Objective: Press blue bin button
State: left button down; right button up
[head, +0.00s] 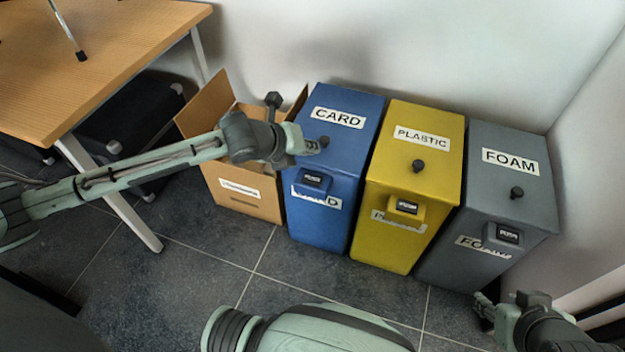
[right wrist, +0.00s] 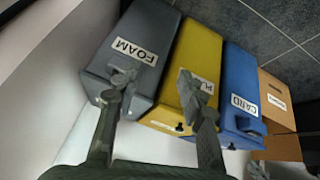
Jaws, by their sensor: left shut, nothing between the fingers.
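The blue bin (head: 338,214), labelled CARD, stands on the floor at the left of a row of bins. A black-faced button unit (head: 312,180) sits on its upper front. A dark knob (head: 323,142) is on its lid. My left gripper (head: 312,146) is shut and empty over the lid's left part, close to the knob; whether they touch cannot be told. The button is below the fingertips in the picture, uncovered. My right gripper (head: 484,304) is low at the right; the right wrist view shows its fingers (right wrist: 152,88) apart and empty, with the blue bin (right wrist: 235,72) beyond.
A yellow PLASTIC bin (head: 394,224) and a grey FOAM bin (head: 497,208) stand right of the blue bin. An open cardboard box (head: 250,196) adjoins it on the left. A wooden table (head: 110,50) is at upper left. The tiled floor (head: 200,255) in front is clear.

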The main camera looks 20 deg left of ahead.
aim_at(310, 180)
pick_arm(q)
jog(key=shift+f+b, duration=0.85)
jog(key=shift+b, duration=0.1)
jog(key=shift+f+b, duration=0.55)
jog(key=shift+b, duration=0.15)
pick_arm(e)
jog(key=w+a+r+n+t+y, duration=0.1)
jog(key=w+a+r+t+y, duration=0.3)
jog(key=w+a+r+t, duration=0.6)
pick_arm(q)
jog(key=shift+f+b, duration=0.55)
jog(key=shift+b, duration=0.15)
jog(key=shift+f+b, duration=0.35)
jog(key=shift+b, duration=0.15)
jog(key=shift+f+b, duration=0.3)
jog(key=shift+f, duration=1.05)
pick_arm(e)
jog(key=s+a+r+t+y, duration=0.1)
jog(key=a+r+t+y, duration=0.1)
jog(key=r, duration=0.6)
jog(key=s+a+r+t+y, duration=0.2)
jog(key=a+r+t, duration=0.1)
jog(key=r, duration=0.4)
jog(key=shift+s+a+r+t, duration=0.15)
jog(key=shift+s+r+t, duration=0.1)
jog(key=shift+r+t, duration=0.1)
pick_arm(q)
jog(key=shift+f, duration=0.1)
pick_arm(e)
jog(key=shift+r, duration=0.15)
